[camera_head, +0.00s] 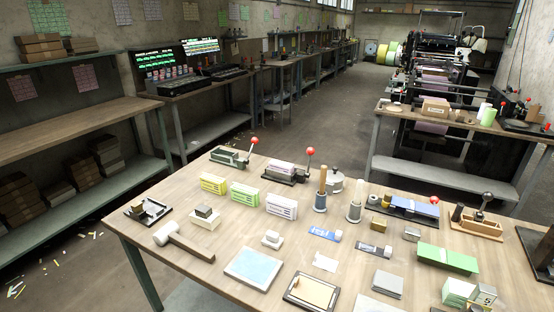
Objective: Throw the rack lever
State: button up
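Two small bench devices with red-knobbed levers stand at the back edge of the wooden table (215,262). The left one is a green-grey device (229,158) with its red-knobbed lever (253,142) upright and leaning a little to the right. The other is a dark device (284,173) with a pale block on it, and its red-knobbed lever (309,154) also stands up. A black-knobbed lever (487,198) rises from a wooden box at the right. I cannot tell which one is the rack lever. My gripper is not in view.
Striped blocks (245,193), a mallet (180,241), two wooden-handled tools (321,190), a blue pad (253,268) and a green block (447,259) crowd the table. A side bench (430,185) stands behind at right. Open floor (330,120) lies beyond the table.

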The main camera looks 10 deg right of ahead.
aim_at(310, 151)
jog(key=i+j+z, duration=0.35)
jog(key=z, duration=0.6)
jog(key=j+z, duration=0.45)
jog(key=j, duration=0.4)
jog(key=j+z, duration=0.4)
jog(key=j, duration=0.4)
jog(key=k, duration=0.05)
